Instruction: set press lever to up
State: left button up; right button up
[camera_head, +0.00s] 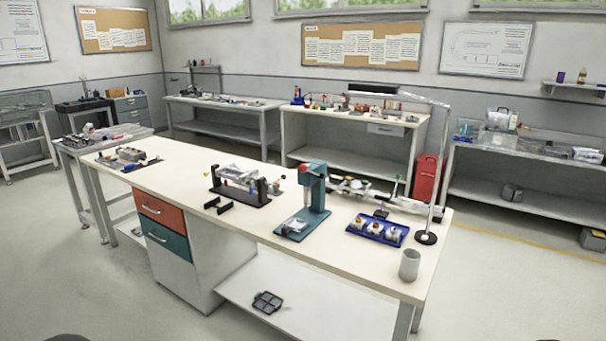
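The teal press (317,193) stands upright on the middle of the long workbench (345,262), its base towards me. A small red part (306,171) shows near the top of the press on its left side; it may be the lever's knob. The lever itself is too small to make out, so I cannot tell its position. A small metal piece (294,226) lies on the press base. Neither of my grippers can be made out. Only dark rounded shapes, perhaps parts of me, show at the bottom edge.
A blue tray (352,232) with several small parts and a grey cup (409,265) stand to the right of the press. A thin lamp post (437,185) rises behind them. A black fixture (245,192) stands to the left. Floor is open before the bench.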

aim_at(302, 168)
jog(key=z, duration=0.2)
jog(key=i, duration=1.2)
jog(key=z, duration=0.2)
